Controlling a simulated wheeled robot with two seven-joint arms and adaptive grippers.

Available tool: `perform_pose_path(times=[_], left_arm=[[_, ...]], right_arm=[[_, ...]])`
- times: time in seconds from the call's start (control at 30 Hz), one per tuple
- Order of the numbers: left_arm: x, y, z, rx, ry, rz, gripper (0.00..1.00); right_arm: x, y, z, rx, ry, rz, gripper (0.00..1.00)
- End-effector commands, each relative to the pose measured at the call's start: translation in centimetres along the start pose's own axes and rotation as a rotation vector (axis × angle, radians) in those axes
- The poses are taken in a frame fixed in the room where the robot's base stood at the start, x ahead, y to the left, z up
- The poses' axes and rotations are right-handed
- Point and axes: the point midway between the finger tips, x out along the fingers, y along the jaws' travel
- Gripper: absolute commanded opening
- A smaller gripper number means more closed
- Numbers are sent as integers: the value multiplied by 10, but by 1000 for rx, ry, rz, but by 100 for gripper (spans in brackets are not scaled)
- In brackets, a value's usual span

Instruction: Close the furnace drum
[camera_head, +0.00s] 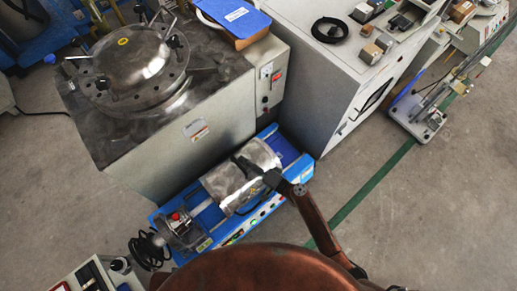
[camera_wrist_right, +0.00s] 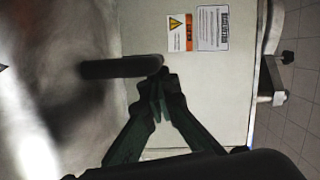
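The furnace drum (camera_head: 226,183) is a shiny metal cylinder lying on a long blue base (camera_head: 206,219) in the middle of the head view. Whether its upper half sits fully down cannot be told. My right gripper (camera_head: 268,177) is over the drum's right part, its arm coming from the lower right. In the right wrist view, its dark green fingers (camera_wrist_right: 158,106) converge with their tips together. A black bar handle (camera_wrist_right: 118,68) is right at the tips, touching or just beyond them. The blurred metal surface (camera_wrist_right: 45,100) is at the left. My left gripper is out of view.
A grey cabinet with a round metal lid (camera_head: 135,58) stands behind the drum. A large white cabinet (camera_head: 300,70) with small items on top is at the back right. A control box (camera_head: 95,274) is at the lower left.

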Motion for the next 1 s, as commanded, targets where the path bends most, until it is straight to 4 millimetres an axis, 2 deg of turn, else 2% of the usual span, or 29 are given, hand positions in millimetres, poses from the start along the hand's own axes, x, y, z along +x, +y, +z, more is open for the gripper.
perform_pose_path(times=[0.03, 0.1, 0.33, 0.6, 1.0], left_arm=[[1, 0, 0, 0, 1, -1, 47], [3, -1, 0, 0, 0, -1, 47], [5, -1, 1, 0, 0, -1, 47], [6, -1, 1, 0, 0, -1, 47], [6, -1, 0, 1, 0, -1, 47]], right_arm=[[4, -4, 17, 4, -6, -3, 0], [8, -7, 33, 4, -5, -3, 0], [16, -13, 66, 2, -3, -1, 0], [20, -16, 79, 1, -4, -1, 0], [21, -16, 82, 4, -13, -2, 0]])
